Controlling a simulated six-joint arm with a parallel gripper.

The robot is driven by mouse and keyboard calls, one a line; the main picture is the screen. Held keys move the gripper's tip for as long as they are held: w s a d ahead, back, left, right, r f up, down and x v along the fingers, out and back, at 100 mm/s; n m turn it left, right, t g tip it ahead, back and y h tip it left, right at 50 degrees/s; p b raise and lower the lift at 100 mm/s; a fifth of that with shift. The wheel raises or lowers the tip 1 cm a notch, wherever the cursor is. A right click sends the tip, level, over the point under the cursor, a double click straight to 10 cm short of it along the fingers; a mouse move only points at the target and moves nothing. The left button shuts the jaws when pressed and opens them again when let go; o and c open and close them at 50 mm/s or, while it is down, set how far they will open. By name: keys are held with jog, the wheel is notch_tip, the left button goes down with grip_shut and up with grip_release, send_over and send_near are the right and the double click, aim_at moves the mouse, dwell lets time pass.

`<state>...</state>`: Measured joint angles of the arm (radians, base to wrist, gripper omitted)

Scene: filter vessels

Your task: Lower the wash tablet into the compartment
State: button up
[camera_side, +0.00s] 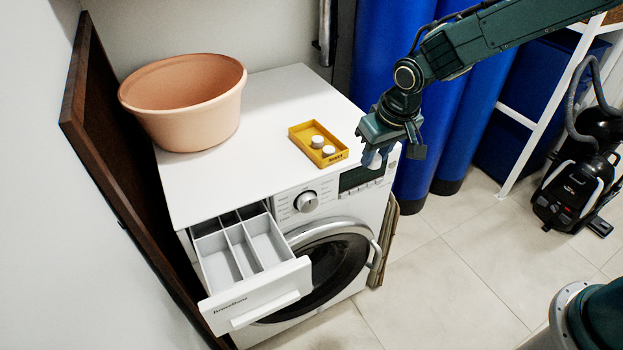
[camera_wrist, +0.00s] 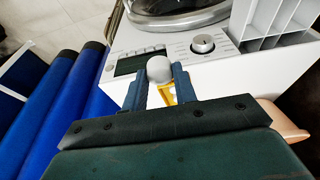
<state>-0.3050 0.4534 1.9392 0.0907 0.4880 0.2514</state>
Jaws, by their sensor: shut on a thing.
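My gripper (camera_side: 377,153) is shut on a white round wash tablet (camera_wrist: 159,69), held between the two blue-grey fingertips in the wrist view (camera_wrist: 160,82). In the side view the gripper hangs near the machine's front right edge, above the display, and the tablet is mostly hidden by the fingers. The open detergent drawer (camera_side: 255,296) sticks out at the machine's front left, well left of the gripper. Its grey compartments (camera_side: 217,260) are split by upright dividers and look empty. The drawer also shows at the top right of the wrist view (camera_wrist: 268,42).
A yellow tray (camera_side: 302,131) with two white tablets (camera_side: 318,141) sits on the white washing machine (camera_side: 270,100), left of the gripper. A peach basin (camera_side: 185,105) stands at the back left. The control knob (camera_side: 306,202) juts out between gripper and drawer. Blue cylinders (camera_side: 385,50) stand behind.

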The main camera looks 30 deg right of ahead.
jog(key=w+a+f, duration=0.1)
jog(key=a+f, duration=0.1)
jog(key=a, duration=1.5)
jog(key=w+a+f, duration=0.2)
jog(key=a+f, duration=0.1)
jog(key=a, duration=1.4)
jog(key=shift+a+f, duration=0.2)
jog(key=shift+a, duration=0.05)
jog(key=shift+f, duration=0.15)
jog(key=shift+w+f, duration=0.1)
jog(key=shift+f, duration=5.4)
jog(key=shift+f, duration=0.15)
